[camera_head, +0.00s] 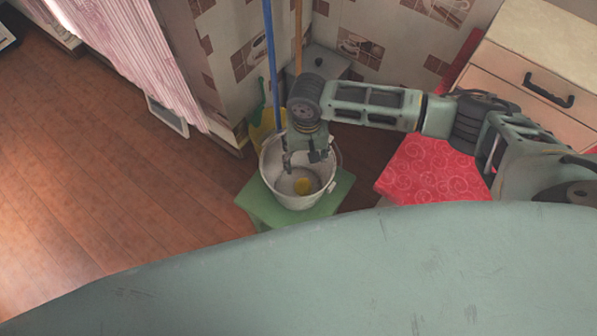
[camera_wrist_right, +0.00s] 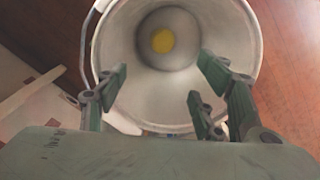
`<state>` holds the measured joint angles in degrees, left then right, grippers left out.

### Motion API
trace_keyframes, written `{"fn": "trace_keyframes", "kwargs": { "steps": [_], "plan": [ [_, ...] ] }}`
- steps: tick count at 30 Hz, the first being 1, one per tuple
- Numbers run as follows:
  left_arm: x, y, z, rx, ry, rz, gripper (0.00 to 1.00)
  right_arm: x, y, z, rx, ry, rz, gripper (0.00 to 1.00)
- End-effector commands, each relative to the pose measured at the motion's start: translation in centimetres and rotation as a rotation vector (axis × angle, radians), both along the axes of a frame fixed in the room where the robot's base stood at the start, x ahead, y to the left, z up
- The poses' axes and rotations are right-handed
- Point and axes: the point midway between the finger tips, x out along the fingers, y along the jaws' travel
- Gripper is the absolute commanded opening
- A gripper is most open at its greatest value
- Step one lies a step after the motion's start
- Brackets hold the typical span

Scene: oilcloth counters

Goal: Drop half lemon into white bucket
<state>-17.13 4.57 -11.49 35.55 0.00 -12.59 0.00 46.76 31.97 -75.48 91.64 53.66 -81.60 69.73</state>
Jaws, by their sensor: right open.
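The half lemon (camera_head: 303,186) lies yellow on the bottom inside the white bucket (camera_head: 331,160). The bucket stands upright on a green stool. In the right wrist view the lemon (camera_wrist_right: 162,41) shows near the middle of the bucket floor, inside the bucket wall (camera_wrist_right: 225,30). My right gripper (camera_head: 306,160) points down over the bucket's mouth, open and empty. Its spread fingers (camera_wrist_right: 160,95) are apart from the lemon in the right wrist view. My left gripper is in neither view.
The green stool (camera_head: 340,192) stands on the wooden floor by the tiled wall. Blue (camera_head: 270,50) and brown poles rise behind the bucket. A red patterned surface (camera_head: 435,172) and a drawer cabinet (camera_head: 540,65) are at right. Open floor (camera_head: 90,160) is at left.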

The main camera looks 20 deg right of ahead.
Motion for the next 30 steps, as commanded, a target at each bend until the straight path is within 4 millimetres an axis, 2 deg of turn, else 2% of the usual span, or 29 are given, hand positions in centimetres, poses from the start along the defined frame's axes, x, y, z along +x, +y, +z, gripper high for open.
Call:
{"fn": "trace_keyframes", "kwargs": {
  "steps": [5,8,15,21,25,30],
  "plan": [
    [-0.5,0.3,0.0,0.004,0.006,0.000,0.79,0.0,0.0,0.4,0.001,0.000,0.000,0.62],
    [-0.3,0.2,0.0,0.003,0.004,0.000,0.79,0.1,0.1,1.6,0.002,-0.002,0.000,0.62],
    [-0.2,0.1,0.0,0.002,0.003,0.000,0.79,0.1,0.1,6.7,0.002,-0.004,0.001,0.62],
    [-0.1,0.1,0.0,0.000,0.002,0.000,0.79,0.1,0.1,10.3,0.001,-0.002,-0.001,0.62],
    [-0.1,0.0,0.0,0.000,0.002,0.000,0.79,0.1,0.1,11.5,0.000,0.000,0.000,0.62],
    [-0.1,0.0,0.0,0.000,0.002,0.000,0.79,0.1,0.0,12.0,0.000,0.000,0.000,0.62]
  ]
}}
